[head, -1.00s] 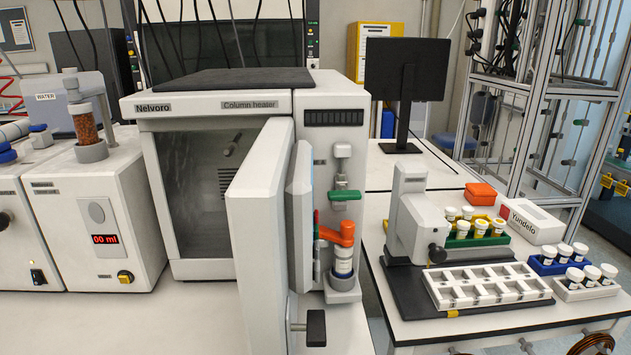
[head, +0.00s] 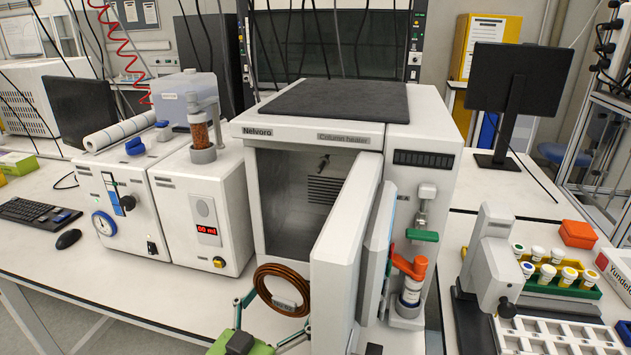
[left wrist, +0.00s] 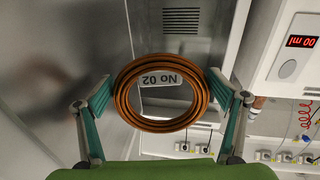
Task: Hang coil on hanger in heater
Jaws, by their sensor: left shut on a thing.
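The coil (head: 280,268) is a ring of copper-brown tubing with a pale label, at the lower centre of the head view. My left gripper (head: 275,312) is shut on it, fingers at either side of the ring. The coil also shows in the left wrist view (left wrist: 160,125), its label "No 02" upside down, between the fingers of my left gripper (left wrist: 160,92). The column heater (head: 310,133) stands behind, its door (head: 340,245) swung open toward me. The hanger (head: 323,163) is a small dark peg on the heater's back wall. The coil is in front of the opening, apart from the hanger. My right gripper is not visible.
The open door stands close to the right of the coil. A white pump box (head: 205,215) with a red display is left of the heater. A side table with a vial rack (head: 550,283) and a monitor (head: 515,80) is at the right.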

